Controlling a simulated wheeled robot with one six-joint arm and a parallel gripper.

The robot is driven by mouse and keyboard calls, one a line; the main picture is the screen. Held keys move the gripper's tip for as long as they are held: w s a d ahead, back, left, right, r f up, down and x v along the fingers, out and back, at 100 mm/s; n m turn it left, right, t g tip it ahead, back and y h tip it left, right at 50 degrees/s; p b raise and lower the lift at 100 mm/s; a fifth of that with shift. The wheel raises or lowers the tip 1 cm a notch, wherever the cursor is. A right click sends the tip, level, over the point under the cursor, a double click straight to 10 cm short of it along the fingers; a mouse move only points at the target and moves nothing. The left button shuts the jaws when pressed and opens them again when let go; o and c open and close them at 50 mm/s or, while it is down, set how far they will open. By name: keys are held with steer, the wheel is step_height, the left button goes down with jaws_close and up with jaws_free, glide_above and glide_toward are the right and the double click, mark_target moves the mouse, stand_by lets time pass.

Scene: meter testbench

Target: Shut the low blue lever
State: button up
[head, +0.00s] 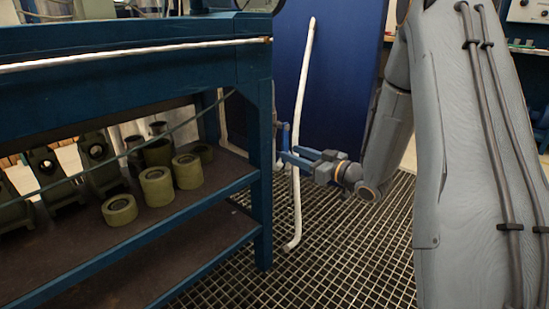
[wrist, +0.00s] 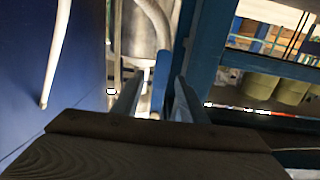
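My gripper (head: 287,154) reaches left toward the blue bench leg in the head view. Its two fingers are apart. In the wrist view the gripper (wrist: 154,98) shows both fingers pointing away, with a gap between them. A narrow upright blue piece, which looks like the low blue lever (wrist: 161,80), stands in that gap. I cannot tell whether either finger touches it. In the head view a small blue piece that may be the same lever (head: 285,134) shows just above the fingertips, close to the bench leg. Its lower part and its pivot are hidden.
The blue bench (head: 262,185) stands left, with green cylinders (head: 156,187) on its shelf. A white pipe (head: 297,205) rises beside my gripper, before a blue panel (head: 345,75). In the wrist view a metal cylinder (wrist: 138,35) lies beyond the fingers. The grated floor is clear.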

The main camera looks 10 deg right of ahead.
steer(key=b+x, duration=0.3)
steer(key=x, duration=0.5)
steer(key=shift+a+y+b, duration=0.15)
steer(key=shift+y+b, duration=0.15)
steer(key=shift+b, duration=0.1)
steer(key=shift+s, duration=0.1)
jaws_close()
